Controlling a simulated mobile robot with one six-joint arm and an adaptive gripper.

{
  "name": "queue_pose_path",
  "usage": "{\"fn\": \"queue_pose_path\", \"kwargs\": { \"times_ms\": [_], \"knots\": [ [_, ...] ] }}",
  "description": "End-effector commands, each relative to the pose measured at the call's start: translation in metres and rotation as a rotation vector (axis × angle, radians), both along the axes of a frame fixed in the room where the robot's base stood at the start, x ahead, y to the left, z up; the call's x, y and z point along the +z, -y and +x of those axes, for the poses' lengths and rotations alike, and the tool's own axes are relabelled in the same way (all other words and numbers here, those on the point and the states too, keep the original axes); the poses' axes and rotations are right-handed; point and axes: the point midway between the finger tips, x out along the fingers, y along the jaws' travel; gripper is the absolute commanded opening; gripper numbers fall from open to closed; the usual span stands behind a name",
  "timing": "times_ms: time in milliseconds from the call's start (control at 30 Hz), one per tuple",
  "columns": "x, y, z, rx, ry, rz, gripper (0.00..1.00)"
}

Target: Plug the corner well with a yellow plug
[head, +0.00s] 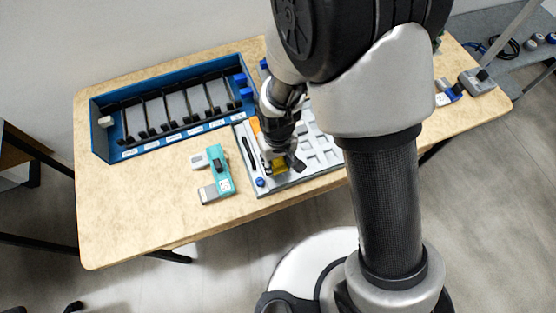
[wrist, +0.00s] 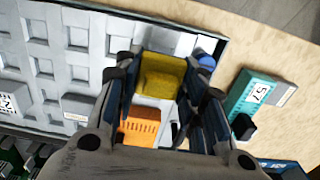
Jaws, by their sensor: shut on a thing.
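The yellow plug (wrist: 162,77) is a blocky piece between the two fingers of my gripper (wrist: 164,62), which is shut on it. The tray has rows of square wells (wrist: 77,37). The plug is close to the tray's corner with the blue knob (wrist: 205,60). My fingers and the plug hide what lies under it, so I cannot tell whether it touches the tray or a well.
An orange block (wrist: 140,126) is beside the plug in the tray. A teal module (head: 216,172) lies on the table left of the tray. A blue rack (head: 122,150) stands behind. More devices (head: 478,80) are at the far right. The table's front left is clear.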

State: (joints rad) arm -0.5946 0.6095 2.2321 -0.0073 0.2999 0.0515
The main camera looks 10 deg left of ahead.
Motion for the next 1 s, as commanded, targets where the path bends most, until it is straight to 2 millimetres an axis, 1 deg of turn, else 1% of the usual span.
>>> {"fn": "queue_pose_path", "kwargs": {
  "times_ms": [33, 600, 767, 1000],
  "knots": [
    [-0.005, 0.0, 0.0, 0.0, 0.0, 0.0, 0.1],
    [-0.039, 0.0, 0.0, 0.0, 0.0, 0.0, 0.1],
    [-0.044, 0.0, 0.0, 0.0, 0.001, 0.001, 0.1],
    [-0.044, 0.0, 0.0, 0.0, 0.0, 0.0, 0.1]
  ]
}}
